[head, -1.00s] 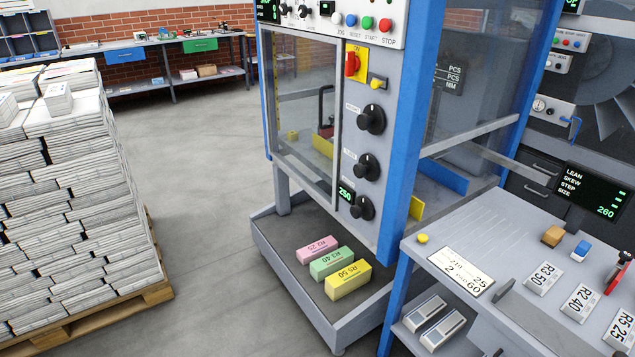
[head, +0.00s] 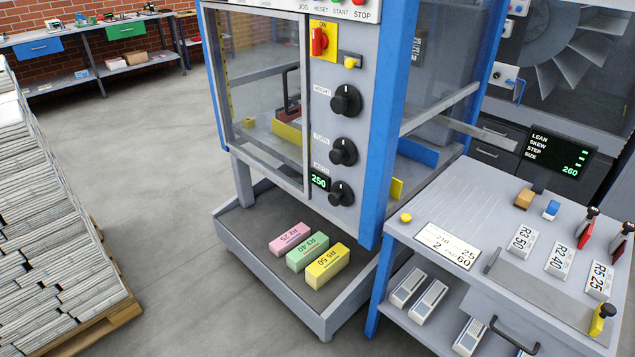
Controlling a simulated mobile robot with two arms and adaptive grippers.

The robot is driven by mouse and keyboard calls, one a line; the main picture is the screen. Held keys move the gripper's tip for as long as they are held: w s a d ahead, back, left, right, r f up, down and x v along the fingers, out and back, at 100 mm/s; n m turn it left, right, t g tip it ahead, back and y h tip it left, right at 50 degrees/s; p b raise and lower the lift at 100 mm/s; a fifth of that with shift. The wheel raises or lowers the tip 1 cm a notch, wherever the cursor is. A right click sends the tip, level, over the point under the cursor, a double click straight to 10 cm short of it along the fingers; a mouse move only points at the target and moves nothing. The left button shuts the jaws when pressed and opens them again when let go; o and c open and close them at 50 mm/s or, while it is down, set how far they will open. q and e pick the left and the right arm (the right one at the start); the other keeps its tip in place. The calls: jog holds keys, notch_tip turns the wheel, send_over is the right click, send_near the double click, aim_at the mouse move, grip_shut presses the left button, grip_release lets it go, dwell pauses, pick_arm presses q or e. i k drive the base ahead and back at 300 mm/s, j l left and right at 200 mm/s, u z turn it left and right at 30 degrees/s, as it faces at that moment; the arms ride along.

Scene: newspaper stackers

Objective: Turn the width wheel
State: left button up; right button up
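The machine's front panel carries three black knobs in a column. The top knob (head: 346,100) is labelled HEIGHT and the middle knob (head: 343,151) appears to be labelled TURN. The lowest knob (head: 341,192) sits beside a small green display (head: 319,182) reading 250. The small label above that display is too blurred to read surely, so I cannot confirm that this knob is the width wheel. Neither of my grippers is in view, and nothing touches the knobs.
Pink (head: 290,238), green (head: 307,251) and yellow (head: 327,264) blocks lie on the machine's low tray (head: 240,244). A grey side table (head: 450,205) stands at the right. Stacked newspapers (head: 40,220) stand at the left. The floor (head: 150,170) between is clear.

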aim_at(341, 193)
jog(key=z, duration=0.3)
jog(key=i+j+z, duration=0.15)
jog(key=z, duration=0.25)
jog(key=i+j+z, duration=0.1)
jog(key=z, duration=0.35)
jog(key=j+z, duration=0.4)
jog(key=i+j+z, duration=0.1)
jog(key=z, duration=0.3)
jog(key=k+j, duration=0.05)
jog(key=j, duration=0.05)
